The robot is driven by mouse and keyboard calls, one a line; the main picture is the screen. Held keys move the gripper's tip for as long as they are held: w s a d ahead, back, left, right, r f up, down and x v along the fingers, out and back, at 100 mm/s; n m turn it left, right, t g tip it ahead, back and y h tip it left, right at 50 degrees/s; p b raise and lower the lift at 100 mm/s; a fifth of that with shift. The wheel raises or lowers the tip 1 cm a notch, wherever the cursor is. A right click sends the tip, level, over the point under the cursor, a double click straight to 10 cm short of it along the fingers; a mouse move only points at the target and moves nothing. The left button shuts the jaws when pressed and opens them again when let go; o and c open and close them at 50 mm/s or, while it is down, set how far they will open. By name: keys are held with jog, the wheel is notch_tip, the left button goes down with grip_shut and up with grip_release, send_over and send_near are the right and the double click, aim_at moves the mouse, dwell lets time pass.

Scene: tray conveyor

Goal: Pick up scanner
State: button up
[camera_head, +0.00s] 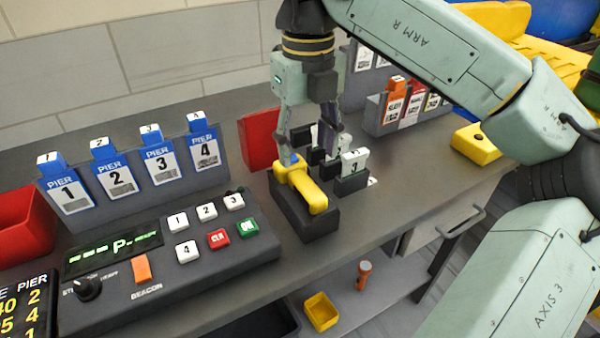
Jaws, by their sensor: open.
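The scanner (309,190) is yellow with a blue part at its far end. It rests in a dark block-shaped cradle (318,227) on the grey counter, right of the keypad console. My gripper (310,150) points down just above and behind the scanner's far end. Its fingers are apart, one close to the blue part and one further right. I cannot tell whether a finger touches the scanner. Nothing is seen held between the fingers.
A console (170,255) with keys stands left of the scanner. Blue numbered pier cards (115,180) stand behind it. A red bin (260,138) and small white tags in dark holders (352,182) are close to my gripper. A yellow box (476,146) sits at right.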

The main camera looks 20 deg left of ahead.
aim_at(304, 181)
notch_tip(304, 181, down, 3)
jog(key=shift+r, duration=0.1)
jog(key=shift+w+a+f+p, duration=0.1)
jog(key=shift+f+p, duration=0.3)
jog(key=shift+f, duration=0.9)
jog(key=shift+w+a+f+p, duration=0.1)
jog(key=shift+f+p, duration=0.25)
jog(key=shift+f, duration=0.9)
grip_shut()
